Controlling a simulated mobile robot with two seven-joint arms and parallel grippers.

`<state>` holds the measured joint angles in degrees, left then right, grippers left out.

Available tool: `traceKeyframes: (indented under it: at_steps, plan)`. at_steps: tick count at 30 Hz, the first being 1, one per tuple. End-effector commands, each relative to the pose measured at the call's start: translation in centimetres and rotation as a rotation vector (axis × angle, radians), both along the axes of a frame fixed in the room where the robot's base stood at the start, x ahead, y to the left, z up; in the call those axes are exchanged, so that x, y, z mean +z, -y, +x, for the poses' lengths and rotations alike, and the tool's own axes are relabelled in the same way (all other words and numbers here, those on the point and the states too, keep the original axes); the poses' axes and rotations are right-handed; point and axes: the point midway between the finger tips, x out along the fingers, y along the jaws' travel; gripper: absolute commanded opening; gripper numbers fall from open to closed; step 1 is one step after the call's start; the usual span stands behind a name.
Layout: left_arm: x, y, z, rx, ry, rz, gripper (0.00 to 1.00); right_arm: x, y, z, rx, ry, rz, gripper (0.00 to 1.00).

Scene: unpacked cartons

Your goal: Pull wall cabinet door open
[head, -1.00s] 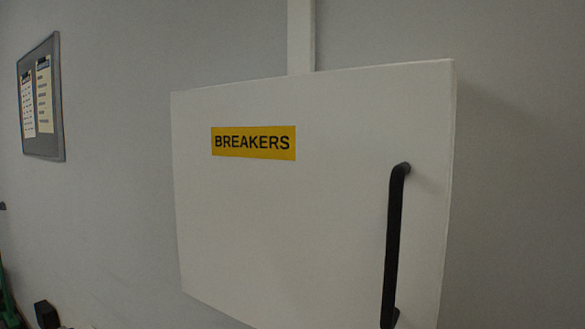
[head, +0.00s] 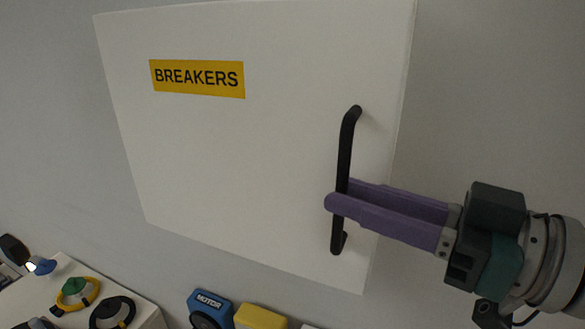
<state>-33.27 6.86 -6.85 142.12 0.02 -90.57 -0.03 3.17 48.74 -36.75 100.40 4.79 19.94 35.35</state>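The wall cabinet door (head: 250,150) is a white panel with a yellow BREAKERS label (head: 197,78). It looks closed. A black vertical bar handle (head: 346,145) is near its right edge. My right gripper (head: 345,195) reaches in from the right with purple fingers. One finger passes in front of the handle and the other behind it, at its lower half. The fingers are close together and look shut on the bar. The handle partly hides the rear fingertip. My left gripper is not in view.
Below the cabinet are a white surface (head: 70,268) with a green-and-yellow part (head: 76,290) and a black round part (head: 112,313), a blue MOTOR item (head: 208,308) and a yellow block (head: 260,317). Bare grey wall (head: 480,90) lies to the right.

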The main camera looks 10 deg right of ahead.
Motion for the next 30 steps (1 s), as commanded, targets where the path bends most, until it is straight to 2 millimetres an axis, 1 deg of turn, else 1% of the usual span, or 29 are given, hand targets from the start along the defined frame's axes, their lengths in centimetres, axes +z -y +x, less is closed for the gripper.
traceKeyframes:
  at_steps: [1,6,15,17,21,23,30]
  plan:
    - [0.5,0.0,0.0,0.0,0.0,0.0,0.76,0.3,-0.5,0.6,-0.002,0.001,0.002,0.27]
    - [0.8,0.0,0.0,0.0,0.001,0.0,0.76,0.1,-1.4,1.4,-0.001,-0.001,0.001,0.27]
    - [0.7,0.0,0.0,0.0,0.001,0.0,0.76,-0.1,-1.5,1.6,-0.001,-0.001,0.0,0.27]
    - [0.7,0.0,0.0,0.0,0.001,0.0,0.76,-0.1,-1.5,1.6,-0.001,-0.001,0.0,0.22]
    - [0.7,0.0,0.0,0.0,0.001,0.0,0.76,-0.1,-1.5,1.6,-0.001,-0.001,0.0,0.06]
    - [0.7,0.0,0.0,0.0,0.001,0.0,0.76,-0.1,-1.5,1.6,-0.001,-0.001,0.0,0.0]
    - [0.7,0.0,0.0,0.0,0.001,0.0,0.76,0.0,-1.5,1.6,-0.001,-0.001,0.0,0.0]
